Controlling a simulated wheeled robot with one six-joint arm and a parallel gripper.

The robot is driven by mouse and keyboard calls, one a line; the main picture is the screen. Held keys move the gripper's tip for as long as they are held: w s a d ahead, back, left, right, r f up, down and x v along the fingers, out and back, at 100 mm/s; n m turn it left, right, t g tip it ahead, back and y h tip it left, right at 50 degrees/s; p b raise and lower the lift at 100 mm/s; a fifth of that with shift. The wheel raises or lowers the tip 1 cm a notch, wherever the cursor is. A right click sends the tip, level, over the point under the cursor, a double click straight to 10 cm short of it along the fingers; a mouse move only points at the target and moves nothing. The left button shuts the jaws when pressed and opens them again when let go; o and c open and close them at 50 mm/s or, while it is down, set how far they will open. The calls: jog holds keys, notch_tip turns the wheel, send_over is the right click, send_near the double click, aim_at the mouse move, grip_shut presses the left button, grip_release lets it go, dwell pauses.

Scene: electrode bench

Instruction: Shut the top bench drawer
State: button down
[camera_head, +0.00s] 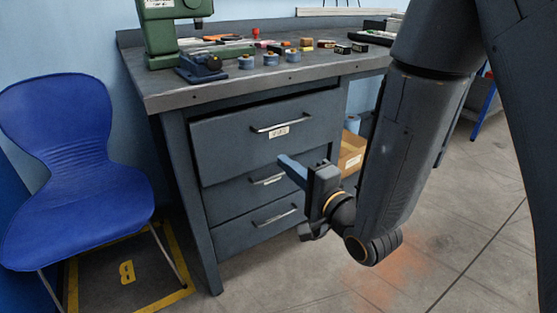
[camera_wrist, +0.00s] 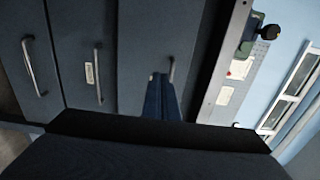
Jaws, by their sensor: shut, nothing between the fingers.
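The top drawer (camera_head: 235,140) of the grey bench (camera_head: 200,101) stands partly out, its front ahead of the two drawers below, with a dark gap above it. It has a bar handle (camera_head: 282,126) and a small label. My gripper (camera_head: 284,162) is shut and empty, its fingers pointing at the lower right part of the drawer front. In the sideways wrist view the fingers (camera_wrist: 160,77) overlap the top drawer front (camera_wrist: 140,40), beside its handle (camera_wrist: 171,70), and hide part of it. I cannot tell whether they touch.
The middle drawer (camera_head: 235,199) and bottom drawer (camera_head: 240,235) look shut. A blue chair (camera_head: 75,150) stands left of the bench. A cardboard box (camera_head: 352,152) sits under the bench at right. Tape rolls, small blocks and a green machine (camera_head: 170,30) stand on top. Floor in front is clear.

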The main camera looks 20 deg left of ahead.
aim_at(254, 137)
jog(key=b+x, duration=0.2)
jog(key=x, duration=1)
jog(key=shift+w+a, duration=0.25)
jog(key=shift+w, duration=0.05)
